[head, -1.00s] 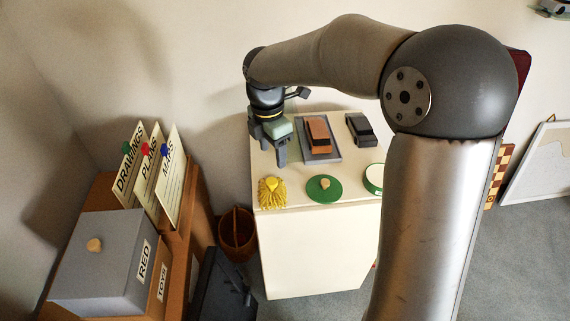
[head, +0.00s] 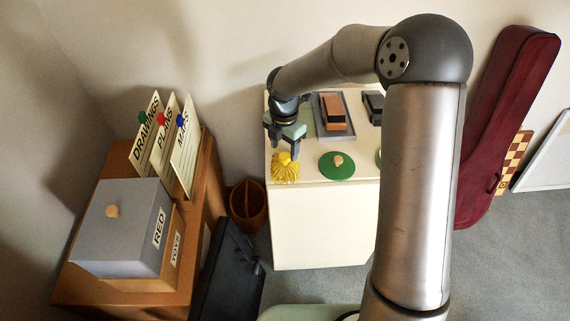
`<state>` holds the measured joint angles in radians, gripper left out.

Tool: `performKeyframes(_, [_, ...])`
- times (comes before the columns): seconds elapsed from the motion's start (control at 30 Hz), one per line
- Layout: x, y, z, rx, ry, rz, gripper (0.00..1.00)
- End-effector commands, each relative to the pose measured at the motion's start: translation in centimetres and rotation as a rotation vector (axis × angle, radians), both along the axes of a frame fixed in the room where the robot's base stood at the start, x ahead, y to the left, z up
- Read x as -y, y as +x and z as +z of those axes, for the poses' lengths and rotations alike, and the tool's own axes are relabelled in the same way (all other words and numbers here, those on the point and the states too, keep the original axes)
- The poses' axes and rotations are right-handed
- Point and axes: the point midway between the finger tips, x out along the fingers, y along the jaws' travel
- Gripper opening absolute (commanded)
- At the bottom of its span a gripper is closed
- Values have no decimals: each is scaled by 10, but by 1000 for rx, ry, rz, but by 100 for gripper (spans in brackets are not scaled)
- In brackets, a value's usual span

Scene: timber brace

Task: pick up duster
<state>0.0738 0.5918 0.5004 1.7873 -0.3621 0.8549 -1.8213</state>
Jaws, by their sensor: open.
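The duster (head: 285,173), a yellow fringed thing with a small knob on top, lies at the front left corner of the cream cabinet top in the head view. My gripper (head: 283,149) points down right at the duster's back edge, its fingers apart and nothing seen between them. The fingertips overlap the back of the duster in the picture. I cannot tell whether they touch it or hang above it.
A green disc (head: 337,166) with a knob lies right of the duster. Behind it, an orange and dark block (head: 334,112) sits on a grey tray (head: 320,128). A dark block (head: 373,107) is partly hidden by my arm. A brown basket (head: 248,206) stands left of the cabinet (head: 318,225).

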Motion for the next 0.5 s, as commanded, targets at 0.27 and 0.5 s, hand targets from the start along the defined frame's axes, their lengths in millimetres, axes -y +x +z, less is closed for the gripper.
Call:
performKeyframes(0.27, [2, 4, -36, -3, -1, 1, 57])
performKeyframes(0.5, [2, 4, -52, 0, 0, 1, 57])
